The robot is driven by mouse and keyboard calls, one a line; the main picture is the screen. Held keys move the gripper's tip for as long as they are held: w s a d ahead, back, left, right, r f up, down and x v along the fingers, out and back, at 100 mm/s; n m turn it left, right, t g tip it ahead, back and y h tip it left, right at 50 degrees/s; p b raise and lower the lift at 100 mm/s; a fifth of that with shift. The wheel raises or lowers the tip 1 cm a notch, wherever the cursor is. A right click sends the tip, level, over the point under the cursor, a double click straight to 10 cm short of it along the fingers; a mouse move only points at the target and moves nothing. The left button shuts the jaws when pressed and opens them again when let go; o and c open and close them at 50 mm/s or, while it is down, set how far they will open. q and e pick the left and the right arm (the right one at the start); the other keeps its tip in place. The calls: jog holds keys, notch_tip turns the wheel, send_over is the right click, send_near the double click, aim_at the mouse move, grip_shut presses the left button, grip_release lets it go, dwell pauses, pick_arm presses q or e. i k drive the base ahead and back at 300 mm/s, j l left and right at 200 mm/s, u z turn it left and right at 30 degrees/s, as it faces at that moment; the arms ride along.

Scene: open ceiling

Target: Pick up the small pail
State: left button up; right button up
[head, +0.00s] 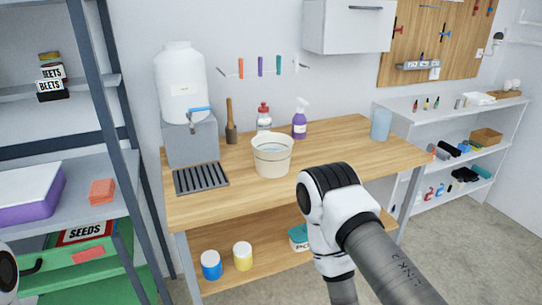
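A small cream pail (272,158) stands upright on the wooden workbench (240,205), near its middle. Something pale blue shows inside its rim. My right arm comes in from the bottom right, and its white and black wrist part is in front of the bench, to the right of the pail and apart from it. No fingers of my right gripper show. Only a small piece of my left arm shows at the bottom left edge, and my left gripper is out of view.
A white water dispenser (181,80) on a grey block (190,143) and a dark drain grate (201,177) are left of the pail. A mallet (231,125), a red-capped bottle (264,118) and a purple spray bottle (299,123) stand behind. A blue cup (381,124) is right.

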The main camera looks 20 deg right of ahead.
aim_at(272, 156)
jog(key=i+j+z, duration=0.2)
jog(key=z, duration=0.2)
jog(key=i+j+z, duration=0.1)
jog(key=j+z, duration=0.35)
jog(key=i+j+z, duration=0.1)
jog(key=j+z, duration=0.3)
jog(key=l, duration=0.1)
